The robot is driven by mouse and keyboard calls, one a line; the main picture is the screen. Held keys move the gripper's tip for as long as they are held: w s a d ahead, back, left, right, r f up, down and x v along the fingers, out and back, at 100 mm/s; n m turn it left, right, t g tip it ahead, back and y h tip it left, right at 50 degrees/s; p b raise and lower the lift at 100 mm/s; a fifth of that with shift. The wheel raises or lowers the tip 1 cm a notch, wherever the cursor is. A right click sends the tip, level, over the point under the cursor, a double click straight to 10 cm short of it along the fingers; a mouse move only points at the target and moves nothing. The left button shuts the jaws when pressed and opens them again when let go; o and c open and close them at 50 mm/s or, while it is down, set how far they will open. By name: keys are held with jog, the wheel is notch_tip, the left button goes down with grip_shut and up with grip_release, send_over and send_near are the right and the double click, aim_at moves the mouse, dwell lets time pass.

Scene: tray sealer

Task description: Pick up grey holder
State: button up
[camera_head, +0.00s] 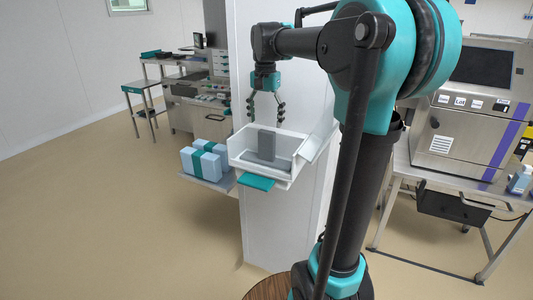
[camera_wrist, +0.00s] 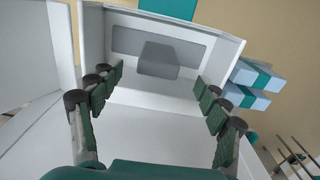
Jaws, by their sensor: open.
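The grey holder (camera_head: 266,145) stands upright in a white open bin (camera_head: 243,160) in the head view. In the wrist view the grey holder (camera_wrist: 160,58) shows near the far wall of the bin (camera_wrist: 130,98), in front of a lighter grey panel. My gripper (camera_head: 265,106) is above and behind the holder in the head view. In the wrist view its fingers (camera_wrist: 157,105) are spread wide, with the holder ahead between them and apart from them. Nothing is between the fingers. The holder's lower end is partly hidden by the bin's front wall in the head view.
A teal flap (camera_head: 256,182) juts out below the bin. Light blue packs with teal bands (camera_head: 204,160) lie on a shelf to its left. A white wall panel (camera_head: 262,225) stands below the bin. A steel machine (camera_head: 470,120) is on a table at right. Open floor lies at left.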

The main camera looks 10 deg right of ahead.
aim_at(266, 132)
notch_tip(266, 132, down, 5)
jog(key=shift+f, duration=0.1)
jog(key=shift+w+d+f, duration=0.15)
jog(key=shift+f, duration=1.15)
jog(key=shift+w+d+f, duration=0.1)
jog(key=shift+f, duration=1.2)
jog(key=c, duration=1.2)
jog(key=shift+r, duration=0.1)
jog(key=shift+c, duration=0.2)
